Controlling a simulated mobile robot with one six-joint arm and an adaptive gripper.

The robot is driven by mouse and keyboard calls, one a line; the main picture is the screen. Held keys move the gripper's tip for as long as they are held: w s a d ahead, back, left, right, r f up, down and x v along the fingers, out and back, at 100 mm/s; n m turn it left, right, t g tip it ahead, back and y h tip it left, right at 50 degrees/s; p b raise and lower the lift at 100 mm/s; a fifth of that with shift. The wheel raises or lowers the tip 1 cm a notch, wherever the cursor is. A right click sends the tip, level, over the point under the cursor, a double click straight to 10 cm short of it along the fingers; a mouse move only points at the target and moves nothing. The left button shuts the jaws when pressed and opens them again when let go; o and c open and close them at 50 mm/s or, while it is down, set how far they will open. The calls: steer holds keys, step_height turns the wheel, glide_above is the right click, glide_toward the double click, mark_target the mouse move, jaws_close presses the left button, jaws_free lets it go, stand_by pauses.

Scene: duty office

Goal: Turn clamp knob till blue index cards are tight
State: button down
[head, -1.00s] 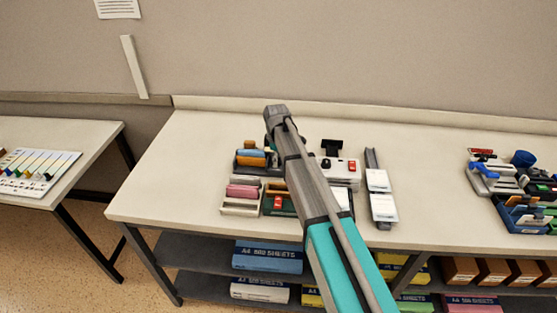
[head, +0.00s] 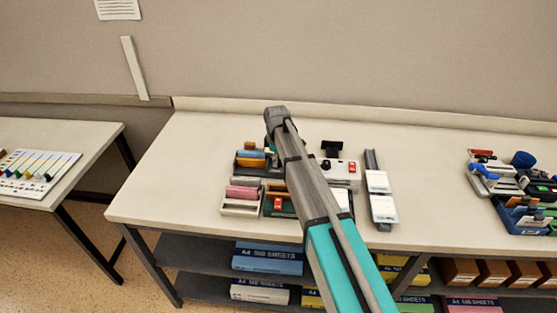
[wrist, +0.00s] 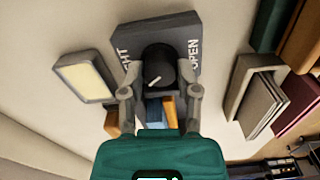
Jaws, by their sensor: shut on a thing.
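My gripper (wrist: 160,74) is shut on the round black clamp knob (wrist: 158,62) in the wrist view, one finger on each side. A white line on the knob points to the lower left. The dark plate (wrist: 185,27) behind it reads OPEN at right and a partly covered word ending in HT at left. Blue cards (wrist: 153,112) show below the knob between the fingers, beside an orange piece (wrist: 170,112). Whether the cards are loose or tight cannot be told. In the head view my arm hides the gripper and knob; a blue piece (head: 250,154) shows left of it.
In the wrist view a cream-faced block (wrist: 84,78) stands left and a tray of grey cards (wrist: 258,98) right. In the head view, the pale bench (head: 180,175) also bears a white device with a red button (head: 342,170) and a cluttered group (head: 515,185) at right.

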steer(key=shift+m, duration=1)
steer(key=shift+c, duration=1.7)
jaws_free()
steer(key=shift+r, duration=0.1)
